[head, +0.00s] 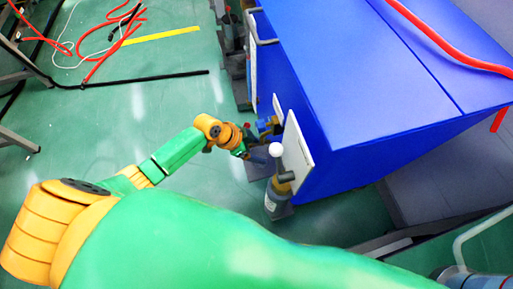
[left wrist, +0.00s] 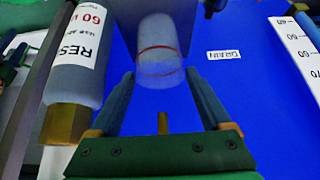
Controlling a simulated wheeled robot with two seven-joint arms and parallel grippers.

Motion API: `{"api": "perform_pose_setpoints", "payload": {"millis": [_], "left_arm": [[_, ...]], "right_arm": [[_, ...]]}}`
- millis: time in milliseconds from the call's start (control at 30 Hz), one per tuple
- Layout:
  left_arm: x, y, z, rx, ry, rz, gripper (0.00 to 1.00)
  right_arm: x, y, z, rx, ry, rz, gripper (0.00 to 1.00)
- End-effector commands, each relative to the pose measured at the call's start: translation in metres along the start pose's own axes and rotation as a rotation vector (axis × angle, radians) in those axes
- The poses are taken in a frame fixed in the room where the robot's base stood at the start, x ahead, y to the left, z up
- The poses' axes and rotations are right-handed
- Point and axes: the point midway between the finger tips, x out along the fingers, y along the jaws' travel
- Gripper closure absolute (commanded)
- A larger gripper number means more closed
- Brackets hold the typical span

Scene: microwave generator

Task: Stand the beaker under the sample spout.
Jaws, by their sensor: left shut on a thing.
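The beaker (left wrist: 160,50), a clear cylinder with a red ring, sits between the fingers of my left gripper (left wrist: 160,80) in the left wrist view. The fingers are shut on its near end; its far end is partly hidden by a grey shape at the top. In the head view my left gripper (head: 256,150) is beside the blue cabinet (head: 340,80), small and partly hidden, and the beaker cannot be made out there. A short brass stub (left wrist: 163,122) shows between the fingers; I cannot tell whether it is the sample spout. My right gripper is not in view.
A labelled reservoir bottle (left wrist: 75,65) with a brass fitting is close to the left finger. A DRAIN label (left wrist: 223,55) and a scale panel (left wrist: 300,50) are on the right. A white knob (head: 276,149) stands near my gripper. Red hoses (head: 105,40) lie on the floor.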

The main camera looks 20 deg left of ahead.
Motion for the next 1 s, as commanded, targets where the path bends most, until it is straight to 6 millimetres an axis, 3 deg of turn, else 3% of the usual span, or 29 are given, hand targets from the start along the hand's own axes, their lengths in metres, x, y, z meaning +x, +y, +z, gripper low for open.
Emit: {"api": "perform_pose_setpoints", "payload": {"millis": [67,100,133,467,800,1000], "left_arm": [[0.003,0.0,0.002,0.0,0.0,0.0,1.0],[0.002,0.0,0.002,0.0,0.0,0.0,0.1],[0.002,0.0,0.001,0.0,0.0,0.0,0.02],[-0.007,0.0,-0.001,0.0,0.0,-0.001,0.0],[-0.092,0.0,-0.002,0.003,-0.002,-0.001,0.0],[-0.119,0.0,-0.001,0.001,0.0,-0.001,0.0]], "right_arm": [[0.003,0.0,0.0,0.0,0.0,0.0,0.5],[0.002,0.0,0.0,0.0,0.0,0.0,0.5],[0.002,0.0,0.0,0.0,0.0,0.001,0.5],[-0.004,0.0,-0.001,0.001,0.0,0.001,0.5],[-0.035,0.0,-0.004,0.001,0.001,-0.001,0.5],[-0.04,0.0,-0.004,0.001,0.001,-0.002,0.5]]}}
